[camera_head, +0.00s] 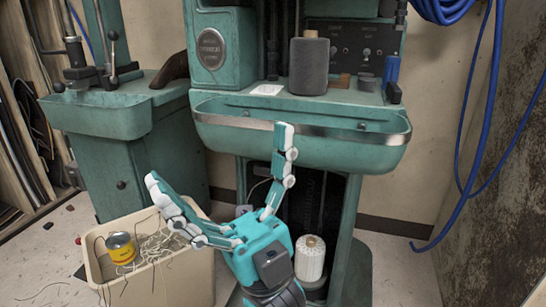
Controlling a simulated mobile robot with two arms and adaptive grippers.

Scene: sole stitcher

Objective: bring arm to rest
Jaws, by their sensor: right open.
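My right gripper (220,158) is in the lower middle of the head view, pointing up and away. Its two white-tipped fingers are spread wide, with nothing between them. The right fingertip shows in front of the metal-rimmed green trough (300,130) of the machine; I cannot tell whether it touches. The left finger shows above the bin. My left gripper is not in view.
A beige bin (180,278) with loose threads and a yellow can (121,248) stands at lower left. A white thread spool (310,258) is low beside my gripper. A dark spool (309,66) stands on the machine (222,75). Blue hoses (480,130) hang at right.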

